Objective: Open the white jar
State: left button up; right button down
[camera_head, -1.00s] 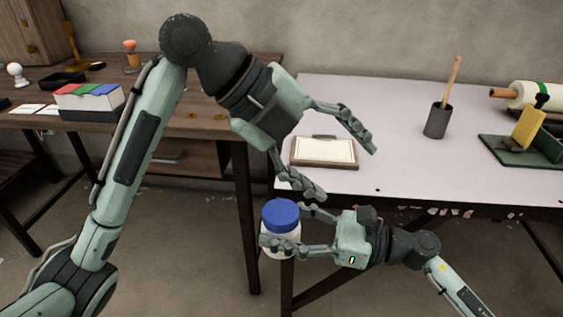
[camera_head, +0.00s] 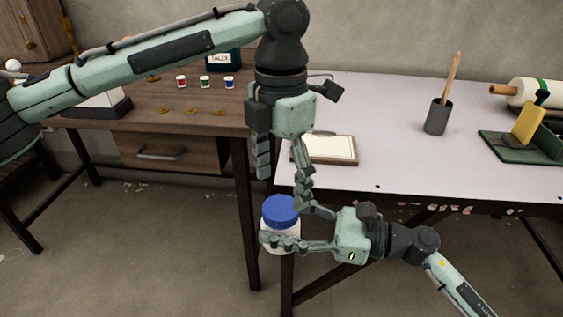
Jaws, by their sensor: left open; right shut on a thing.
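The white jar (camera_head: 271,241) with its blue lid (camera_head: 280,209) is upright in front of the tables' near edges, held in the air. My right gripper (camera_head: 283,238) is shut on the jar's white body from the right, below the lid. The lid sits on the jar. My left gripper (camera_head: 284,190) points down above the jar, with its fingers spread apart and empty. Its fingertips are close above the lid, one to the left and one to the right. Whether the right-hand finger touches the lid I cannot tell.
A clipboard (camera_head: 327,149) lies on the pale table (camera_head: 390,130), partly behind my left gripper. A dark cup (camera_head: 437,118) with a wooden stick stands farther right. Small red, green and blue pots (camera_head: 205,82) stand on the brown table (camera_head: 210,120) at left.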

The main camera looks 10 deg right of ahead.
aim_at(281, 206)
pick_arm(q)
jog(key=shift+f, duration=2.1)
jog(key=shift+c, duration=0.3)
